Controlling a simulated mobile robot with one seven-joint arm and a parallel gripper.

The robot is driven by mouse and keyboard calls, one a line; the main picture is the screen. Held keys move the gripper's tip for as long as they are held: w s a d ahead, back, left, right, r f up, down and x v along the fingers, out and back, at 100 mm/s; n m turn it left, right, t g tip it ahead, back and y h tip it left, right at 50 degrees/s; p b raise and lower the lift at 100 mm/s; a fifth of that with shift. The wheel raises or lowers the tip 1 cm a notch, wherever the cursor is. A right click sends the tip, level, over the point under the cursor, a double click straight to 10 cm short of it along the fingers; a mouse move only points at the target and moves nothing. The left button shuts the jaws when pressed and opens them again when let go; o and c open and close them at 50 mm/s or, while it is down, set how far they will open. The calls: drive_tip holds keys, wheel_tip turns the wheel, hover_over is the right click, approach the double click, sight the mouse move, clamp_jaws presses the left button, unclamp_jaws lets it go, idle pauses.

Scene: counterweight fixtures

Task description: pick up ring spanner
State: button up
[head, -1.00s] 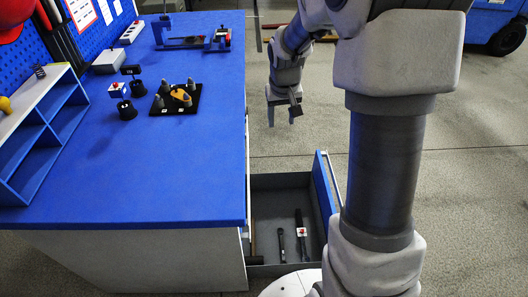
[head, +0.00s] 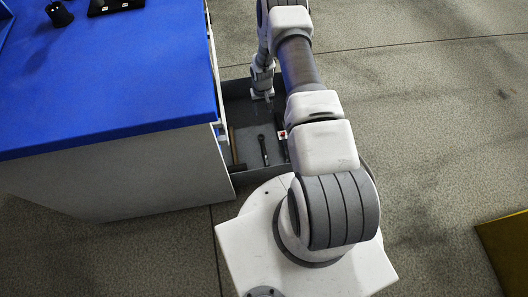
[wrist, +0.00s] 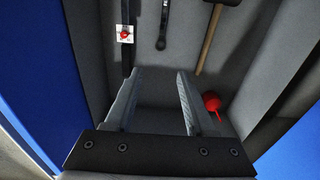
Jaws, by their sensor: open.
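The ring spanner (head: 263,150) is a slim dark tool lying on the floor of the open grey drawer (head: 241,92). In the wrist view the spanner (wrist: 163,24) is at the top centre, with a ring end towards me and its far end cut off by the frame. My gripper (head: 262,97) is over the drawer, farther back than the spanner. In the wrist view my gripper (wrist: 155,72) has its two fingers apart with nothing between them. The spanner lies beyond the fingertips, roughly in line with the gap, and is not touched.
A black bar with a white-and-red tag (wrist: 125,34) lies left of the spanner in the wrist view. A wooden-handled hammer (wrist: 213,40) lies right, and a red object (wrist: 212,102) is near the right finger. Drawer walls enclose them. The blue bench (head: 120,75) stands left.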

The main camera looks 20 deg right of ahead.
drive_tip(key=b, duration=0.1)
hover_over(264, 147)
wheel_tip(264, 147, down, 8)
drive_tip(key=f+b, duration=0.1)
drive_tip(key=f, duration=0.2)
drive_tip(key=f+b, duration=0.2)
drive_tip(key=f, duration=0.2)
drive_tip(key=f+b, duration=0.1)
drive_tip(key=f, duration=0.3)
drive_tip(key=shift+w+d+f+b, duration=0.1)
drive_tip(key=shift+d+f+b, duration=0.05)
drive_tip(key=shift+d+b, duration=0.15)
drive_tip(key=shift+a+f+b, duration=0.2)
drive_tip(key=shift+f+b, duration=0.55)
drive_tip(key=shift+f, duration=0.75)
drive_tip(key=shift+a+f+b, duration=0.15)
drive_tip(key=shift+f+b, duration=0.6)
drive_tip(key=shift+f, duration=0.7)
clamp_jaws()
